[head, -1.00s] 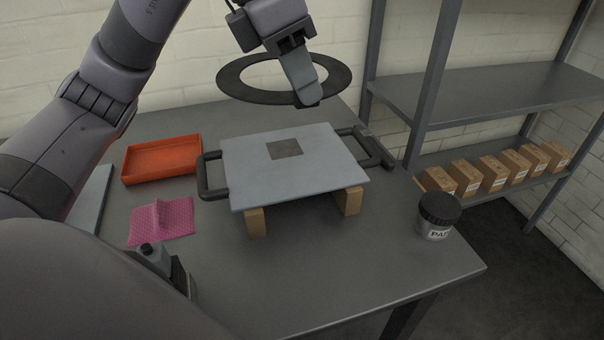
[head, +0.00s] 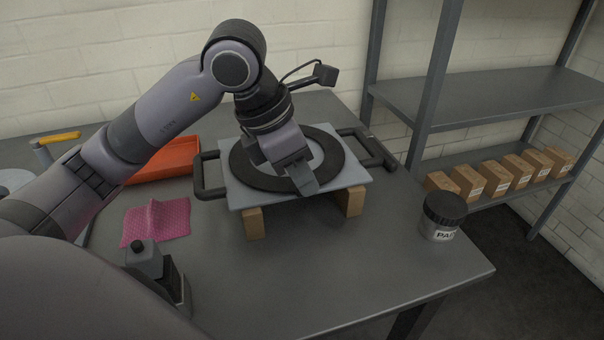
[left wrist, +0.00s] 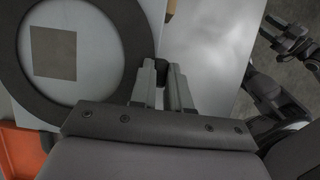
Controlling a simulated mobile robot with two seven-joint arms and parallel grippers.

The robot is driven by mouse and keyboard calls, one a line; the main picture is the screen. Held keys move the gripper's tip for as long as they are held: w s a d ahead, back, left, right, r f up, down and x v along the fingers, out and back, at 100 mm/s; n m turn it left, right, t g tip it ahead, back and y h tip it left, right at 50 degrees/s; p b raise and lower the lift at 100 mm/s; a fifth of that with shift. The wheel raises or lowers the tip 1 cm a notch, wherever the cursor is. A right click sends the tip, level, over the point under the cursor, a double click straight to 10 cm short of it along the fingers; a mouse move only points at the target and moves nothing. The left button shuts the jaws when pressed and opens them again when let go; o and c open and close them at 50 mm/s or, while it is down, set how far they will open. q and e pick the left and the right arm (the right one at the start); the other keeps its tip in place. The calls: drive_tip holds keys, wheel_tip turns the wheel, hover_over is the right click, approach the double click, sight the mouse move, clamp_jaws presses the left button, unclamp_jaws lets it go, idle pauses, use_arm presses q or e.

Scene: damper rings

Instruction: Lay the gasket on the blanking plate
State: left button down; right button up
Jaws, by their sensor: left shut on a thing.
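The gasket is a flat dark ring (head: 336,156). It is over the light grey blanking plate (head: 241,199), at or just above its surface; I cannot tell whether it touches. My left gripper (head: 305,184) is shut on the ring's near edge and points down. In the left wrist view the ring (left wrist: 119,45) lies left of the fingers (left wrist: 163,78). A brown square patch (left wrist: 54,52) on the plate shows through the ring's opening.
The plate has dark handles (head: 206,178) and rests on wooden blocks (head: 254,223). An orange tray (head: 170,161), pink cloth (head: 157,220) and dark-lidded jar (head: 441,217) are on the table (head: 330,270). A shelf with cartons (head: 468,180) stands at right.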

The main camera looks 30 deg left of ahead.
use_arm(q)
drive_tip(key=shift+f, duration=0.2)
drive_tip(key=c, duration=1.1)
unclamp_jaws()
drive_tip(key=shift+r, duration=0.1)
drive_tip(key=shift+r, duration=0.3)
drive_tip(key=p+v, duration=0.1)
drive_tip(key=v, duration=1)
drive_tip(key=shift+s+r+p, duration=0.15)
drive_tip(key=shift+r+p, duration=0.15)
